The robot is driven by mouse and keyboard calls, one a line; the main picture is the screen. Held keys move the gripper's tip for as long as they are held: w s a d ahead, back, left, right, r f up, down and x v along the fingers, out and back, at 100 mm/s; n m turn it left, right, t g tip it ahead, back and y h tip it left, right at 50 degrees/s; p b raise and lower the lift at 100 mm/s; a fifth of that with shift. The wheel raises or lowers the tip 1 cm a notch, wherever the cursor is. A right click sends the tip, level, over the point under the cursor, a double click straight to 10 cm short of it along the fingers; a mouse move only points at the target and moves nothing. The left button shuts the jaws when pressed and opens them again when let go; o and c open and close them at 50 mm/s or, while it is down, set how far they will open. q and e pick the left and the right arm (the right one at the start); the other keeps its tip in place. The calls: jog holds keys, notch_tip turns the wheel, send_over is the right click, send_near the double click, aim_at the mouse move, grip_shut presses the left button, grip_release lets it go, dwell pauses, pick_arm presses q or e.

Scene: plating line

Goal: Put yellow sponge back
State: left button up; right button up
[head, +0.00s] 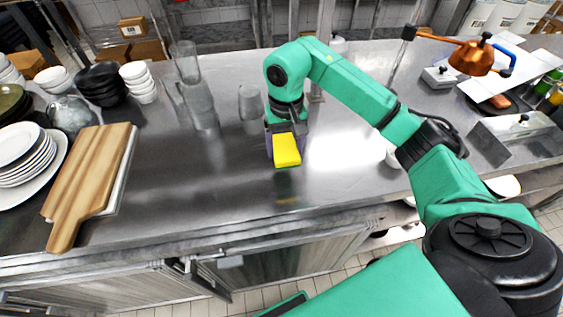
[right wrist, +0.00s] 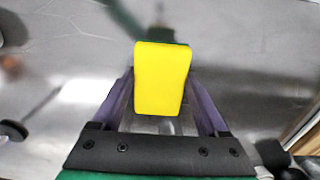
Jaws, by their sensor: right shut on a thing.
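The yellow sponge (head: 286,151) is a small block with a green layer on its far side. My right gripper (head: 284,140) is shut on it over the middle of the steel counter (head: 210,185). In the right wrist view the sponge (right wrist: 162,78) sits between the two purple fingers of the right gripper (right wrist: 160,105). I cannot tell whether the sponge touches the counter or hangs just above it. My left gripper is not in view.
Clear glasses (head: 251,103) stand left of the gripper. Wooden boards (head: 88,180), plates (head: 25,155) and bowls (head: 137,78) fill the left side. The middle counter is clear.

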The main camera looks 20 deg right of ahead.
aim_at(284, 172)
notch_tip(284, 172, down, 6)
jog(key=shift+w+f+p, duration=0.15)
jog(key=shift+f+p, duration=0.05)
jog(key=shift+p, duration=0.55)
jog(key=shift+f, duration=0.3)
jog(key=shift+w+f, duration=0.1)
jog(key=shift+f, duration=0.1)
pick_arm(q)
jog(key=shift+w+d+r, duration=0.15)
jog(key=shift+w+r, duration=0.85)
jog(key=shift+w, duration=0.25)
pick_arm(e)
jog(key=o, duration=1.4)
jog(key=shift+c, duration=0.2)
jog(key=shift+r, duration=0.1)
